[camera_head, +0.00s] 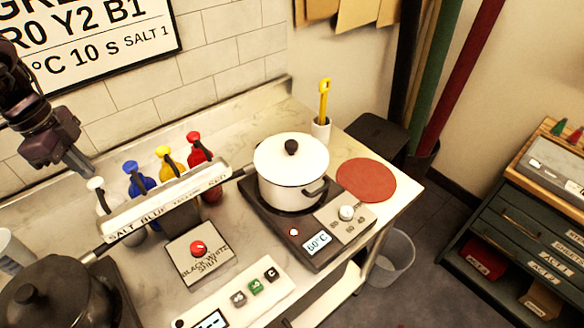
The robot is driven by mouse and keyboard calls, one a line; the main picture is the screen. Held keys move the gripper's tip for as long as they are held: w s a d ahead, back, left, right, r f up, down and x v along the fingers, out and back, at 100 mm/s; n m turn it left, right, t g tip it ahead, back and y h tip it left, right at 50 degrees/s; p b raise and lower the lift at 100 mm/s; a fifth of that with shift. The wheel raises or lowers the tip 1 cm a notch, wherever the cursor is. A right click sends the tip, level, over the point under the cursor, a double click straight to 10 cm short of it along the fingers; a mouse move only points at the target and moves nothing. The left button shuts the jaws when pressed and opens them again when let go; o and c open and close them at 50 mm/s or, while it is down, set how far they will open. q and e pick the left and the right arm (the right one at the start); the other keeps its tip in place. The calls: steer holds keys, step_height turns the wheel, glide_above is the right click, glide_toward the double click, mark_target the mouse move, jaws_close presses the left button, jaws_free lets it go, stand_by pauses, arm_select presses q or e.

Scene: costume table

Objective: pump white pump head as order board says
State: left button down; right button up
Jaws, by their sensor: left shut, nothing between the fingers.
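The white pump head (95,184) tops the leftmost of several pump bottles, behind a label strip (165,200) reading SALT, BLUE, YELLOW, RED. Beside it stand the blue (131,167), yellow (163,152) and red (194,138) pump heads. The order board (90,40) at top left is partly cut off; I can read "R0 Y2 B1" and "°C 10 S SALT 1". My left gripper (86,168) is shut and empty, pointing down just above and behind the white pump head in the picture, apparently apart from it. My right gripper is out of view.
A white lidded pot (291,170) stands on a hotplate (335,238) showing 60°C. A dark pot (55,295) is at lower left. A red-knobbed box (200,255) sits in front of the bottles. A red round mat (366,180) lies bare at right.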

arm_select(q)
step_height(320, 180, up, 6)
steer(key=p, duration=0.4)
steer(key=shift+f, duration=0.15)
stand_by(0.3)
